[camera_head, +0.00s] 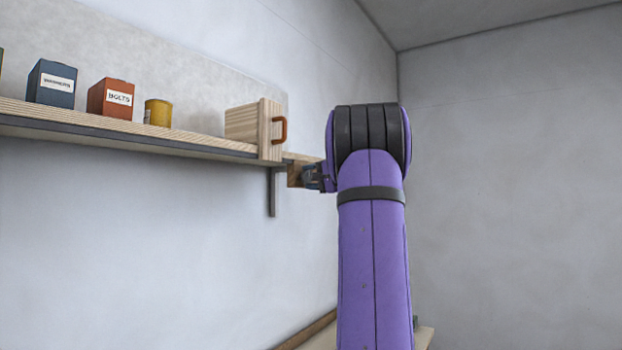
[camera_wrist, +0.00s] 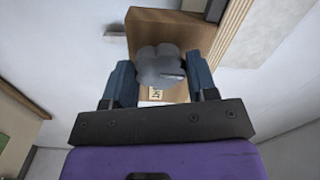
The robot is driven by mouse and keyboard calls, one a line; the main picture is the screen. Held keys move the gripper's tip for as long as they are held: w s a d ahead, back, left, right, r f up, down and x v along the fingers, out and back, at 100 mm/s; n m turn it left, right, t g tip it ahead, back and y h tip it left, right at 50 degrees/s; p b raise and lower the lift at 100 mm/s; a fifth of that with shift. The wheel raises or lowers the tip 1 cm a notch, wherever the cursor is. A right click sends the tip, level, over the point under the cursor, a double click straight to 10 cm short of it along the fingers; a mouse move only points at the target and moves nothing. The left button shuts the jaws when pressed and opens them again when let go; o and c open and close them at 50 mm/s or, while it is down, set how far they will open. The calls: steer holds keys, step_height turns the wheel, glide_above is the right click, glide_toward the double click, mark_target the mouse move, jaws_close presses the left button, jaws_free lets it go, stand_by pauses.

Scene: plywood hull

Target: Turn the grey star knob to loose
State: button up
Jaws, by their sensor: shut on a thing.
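The grey star knob (camera_wrist: 160,66) shows in the wrist view, on the face of a brown wooden block (camera_wrist: 193,35). A small label (camera_wrist: 156,94) with dark marks shows just below the knob, partly covered and not readable. My gripper (camera_wrist: 160,75) has one blue finger on each side of the knob and is shut on it. In the head view my gripper (camera_head: 312,177) is at the wooden block (camera_head: 295,174) under the shelf's right end. The knob is hidden there behind my gripper and arm.
A shelf (camera_head: 200,141) runs along the left wall. It carries a blue box (camera_head: 52,82), a red bolts box (camera_head: 111,98), a yellow tin (camera_head: 158,112) and a wooden box (camera_head: 270,131) with an orange handle. A bracket (camera_head: 272,195) hangs below. A wooden bench (camera_head: 424,337) shows low down.

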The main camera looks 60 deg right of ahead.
steer(key=shift+f+n, duration=0.1)
steer(key=shift+n, duration=0.3)
steer(key=o, duration=0.5)
steer(key=shift+o, duration=0.2)
steer(key=shift+s, duration=0.1)
steer(key=s, duration=1)
steer(key=shift+s, duration=0.35)
